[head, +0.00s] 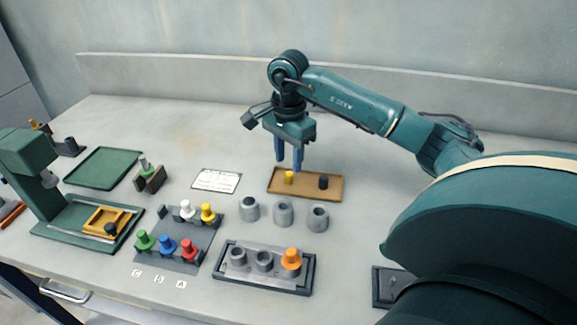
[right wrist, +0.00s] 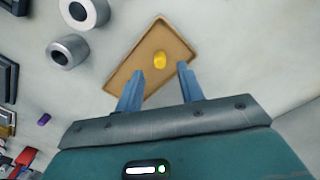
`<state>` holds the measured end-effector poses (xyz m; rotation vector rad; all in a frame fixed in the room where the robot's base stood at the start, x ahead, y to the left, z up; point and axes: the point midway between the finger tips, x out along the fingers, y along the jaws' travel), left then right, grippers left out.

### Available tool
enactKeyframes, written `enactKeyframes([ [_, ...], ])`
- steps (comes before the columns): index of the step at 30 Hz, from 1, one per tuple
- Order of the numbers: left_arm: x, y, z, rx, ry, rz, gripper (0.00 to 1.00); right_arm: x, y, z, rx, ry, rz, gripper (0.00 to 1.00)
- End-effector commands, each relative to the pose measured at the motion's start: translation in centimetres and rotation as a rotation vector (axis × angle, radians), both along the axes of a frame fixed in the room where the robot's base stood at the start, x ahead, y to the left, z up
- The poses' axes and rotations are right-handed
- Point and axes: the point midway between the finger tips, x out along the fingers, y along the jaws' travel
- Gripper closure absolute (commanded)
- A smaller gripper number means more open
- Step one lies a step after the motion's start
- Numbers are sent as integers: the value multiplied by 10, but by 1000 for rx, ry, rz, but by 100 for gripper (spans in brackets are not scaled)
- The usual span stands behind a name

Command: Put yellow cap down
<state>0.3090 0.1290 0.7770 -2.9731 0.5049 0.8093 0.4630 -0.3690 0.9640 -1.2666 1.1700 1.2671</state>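A small yellow cap (head: 289,177) sits in a shallow brown tray (head: 308,196), left of a black cap (head: 323,182). My right gripper (head: 288,168) points down over the tray, with its two blue fingers apart. In the right wrist view, the open fingers (right wrist: 160,70) have nothing between them, and the yellow cap (right wrist: 159,60) shows on the tray (right wrist: 125,75) just beyond the fingertips. The black cap does not show there. Another yellow-topped piece (head: 208,212) stands in the grey rack (head: 180,267). My left gripper is not in view.
Several grey cylinders (head: 283,213) stand in front of the tray. A dark holder (head: 262,282) carries an orange-capped piece (head: 291,258). A white card (head: 216,180) lies left of the tray, and a green tray (head: 103,166) farther left. The bench behind the brown tray is clear.

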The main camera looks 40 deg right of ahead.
Motion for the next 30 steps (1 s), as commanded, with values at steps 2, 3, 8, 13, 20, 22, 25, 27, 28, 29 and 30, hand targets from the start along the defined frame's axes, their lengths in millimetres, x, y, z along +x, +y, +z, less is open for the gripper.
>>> enactKeyframes([
  [2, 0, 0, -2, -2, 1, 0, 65, 1, 0, 20, -1, -6, 1, 62],
  [3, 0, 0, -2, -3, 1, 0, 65, 1, 0, 30, 0, -7, 1, 62],
  [8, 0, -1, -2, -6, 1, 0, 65, 1, 0, 61, 0, -5, 0, 62],
  [13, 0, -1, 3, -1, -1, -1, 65, 0, -1, 83, 0, -2, -1, 62],
  [20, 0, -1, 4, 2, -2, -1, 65, 0, 0, 88, 0, 1, 0, 62],
  [22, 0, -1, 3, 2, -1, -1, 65, 0, 0, 87, 0, 1, 0, 62],
  [25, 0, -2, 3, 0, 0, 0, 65, 0, 0, 87, 0, 1, 0, 62],
  [27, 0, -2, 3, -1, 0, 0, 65, 0, 0, 87, 0, 1, 0, 62],
  [28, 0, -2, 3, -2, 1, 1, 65, 0, 0, 87, 0, 1, 0, 62],
  [29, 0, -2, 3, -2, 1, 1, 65, 0, 0, 87, 0, 1, 0, 62],
  [30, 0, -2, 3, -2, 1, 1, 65, 0, 0, 87, 0, 1, 0, 62],
])
